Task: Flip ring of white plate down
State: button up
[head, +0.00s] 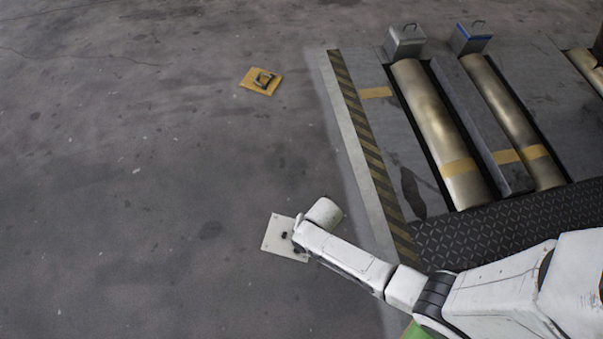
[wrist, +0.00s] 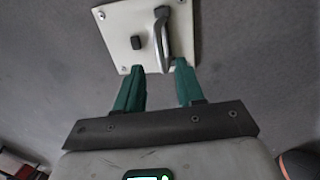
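The white plate (head: 276,236) lies on the floor left of the roller bed, partly covered by my arm in the head view. In the wrist view the plate (wrist: 118,38) has screws at its visible corners and a small dark block (wrist: 137,43). Its grey metal ring (wrist: 163,40) appears to stand up from the plate. My gripper (wrist: 160,68) is open, with its green fingertips apart at the plate's near edge. The ring's near end shows between the fingertips; I see no clear contact. In the head view my arm hides the fingers and most of the ring.
A yellow plate (head: 253,84) with a dark ring (head: 264,79) lies farther off on the floor. The roller bed (head: 362,140), with striped edge, brass rollers (head: 432,115) and metal boxes (head: 405,42), is at right. The floor at left is clear.

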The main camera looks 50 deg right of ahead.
jog(key=shift+w+a+f+b, duration=0.15)
jog(key=shift+f+b, duration=0.25)
jog(key=shift+f, duration=0.45)
jog(key=shift+w+f+b, duration=0.15)
jog(key=shift+f+b, duration=0.2)
jog(key=shift+f, duration=0.5)
jog(key=shift+c, duration=0.3)
grip_shut()
